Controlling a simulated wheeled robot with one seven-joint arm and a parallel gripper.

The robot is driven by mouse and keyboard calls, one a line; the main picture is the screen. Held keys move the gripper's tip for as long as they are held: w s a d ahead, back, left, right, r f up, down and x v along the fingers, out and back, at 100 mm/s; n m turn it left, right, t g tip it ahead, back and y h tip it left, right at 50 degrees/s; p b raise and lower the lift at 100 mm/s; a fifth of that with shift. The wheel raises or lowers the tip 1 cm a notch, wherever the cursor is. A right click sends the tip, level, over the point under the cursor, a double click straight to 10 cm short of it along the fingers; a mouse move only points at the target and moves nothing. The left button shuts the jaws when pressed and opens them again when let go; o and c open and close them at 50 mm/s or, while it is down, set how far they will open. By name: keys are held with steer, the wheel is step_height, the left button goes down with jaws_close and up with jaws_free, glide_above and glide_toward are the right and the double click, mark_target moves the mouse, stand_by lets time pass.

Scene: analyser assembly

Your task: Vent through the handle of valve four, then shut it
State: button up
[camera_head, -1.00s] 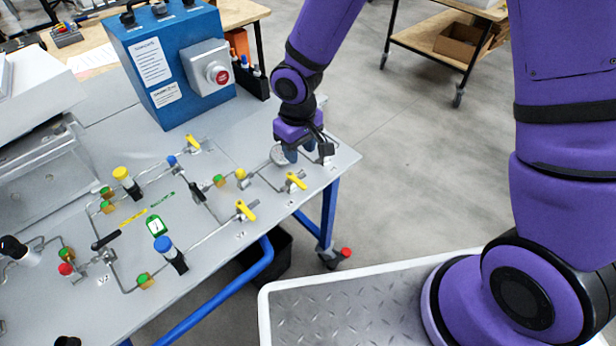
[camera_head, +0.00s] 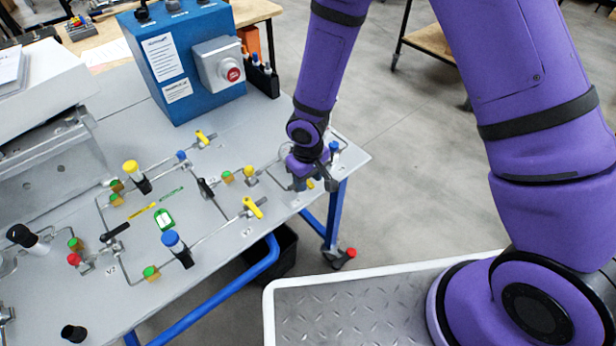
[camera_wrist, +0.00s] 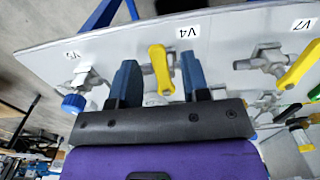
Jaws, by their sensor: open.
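Valve four's yellow lever handle (camera_wrist: 161,70) stands beside the upside-down label V4 (camera_wrist: 187,32) in the wrist view. My gripper (camera_wrist: 158,60) is open, with one blue finger on each side of this handle. A gap shows on both sides, so the fingers are around the handle but not closed on it. The handle points toward the panel's edge. In the head view my gripper (camera_head: 317,178) is low over the panel near its right corner, and it mostly hides the valve; only a bit of the yellow handle (camera_head: 309,184) shows.
Beside valve four are the blue-knobbed valve V5 (camera_wrist: 73,103) and the yellow-handled valve V7 (camera_wrist: 297,65). The head view shows other valves and tubing on the grey panel (camera_head: 225,285), and a blue box with a red button (camera_head: 233,74) behind. Floor lies open beyond the panel's right edge.

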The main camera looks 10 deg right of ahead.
steer(key=shift+c, duration=0.2)
jaws_close()
steer(key=shift+w+n, duration=0.1)
steer(key=shift+n, duration=0.2)
steer(key=n, duration=0.2)
steer(key=w+d+n, duration=0.1)
steer(key=n, duration=0.1)
steer(key=shift+w+d, duration=0.1)
steer(key=n, duration=0.1)
steer(key=w+n, duration=0.1)
steer(key=n, duration=0.3)
steer(key=shift+w+d, duration=0.25)
steer(key=n, duration=0.1)
steer(key=w+n, duration=0.1)
steer(key=n, duration=0.2)
steer(key=shift+w, duration=0.25)
steer(key=shift+w+a+n, duration=0.15)
steer(key=shift+w+n, duration=0.15)
steer(key=shift+n, duration=0.75)
steer(key=shift+w+a+n, duration=0.15)
steer(key=shift+w+n, duration=0.15)
steer(key=shift+n, duration=0.75)
